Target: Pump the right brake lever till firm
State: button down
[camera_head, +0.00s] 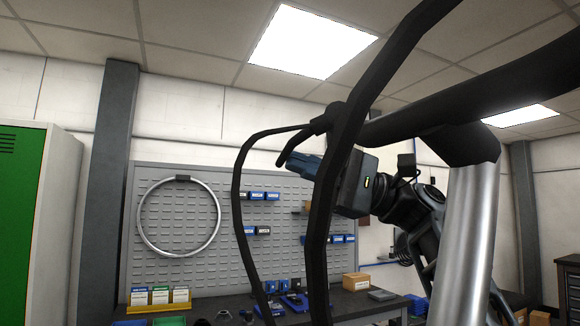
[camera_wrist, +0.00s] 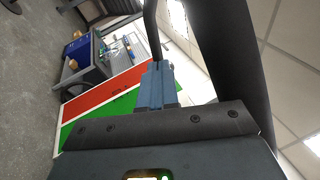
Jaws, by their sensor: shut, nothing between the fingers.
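The black handlebar (camera_head: 470,105) crosses the upper right of the head view above a silver stem (camera_head: 468,240). A short, curved black brake lever (camera_head: 290,146) hangs from a clamp near the bar's left end. My gripper (camera_head: 292,162), with blue fingers, is shut and empty close to the lever's lower end. In the wrist view, the shut fingertips (camera_wrist: 158,66) lie near the lower end of a thin black curved part (camera_wrist: 151,28), apparently the lever. The handlebar (camera_wrist: 235,60) passes to their right. I cannot tell whether the fingers touch the lever.
Black cables (camera_head: 242,220) loop down in front of my gripper, one partly hiding it. Behind stand a grey pegboard (camera_head: 180,265) with a hanging wheel rim (camera_head: 143,225), a workbench with small bins, and a green locker (camera_head: 22,220). There is open air left of the cables.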

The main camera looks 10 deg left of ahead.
dwell(0.4)
jog(key=b+v, duration=0.2)
jog(key=v, duration=0.5)
jog(key=shift+d, duration=0.25)
dwell(0.6)
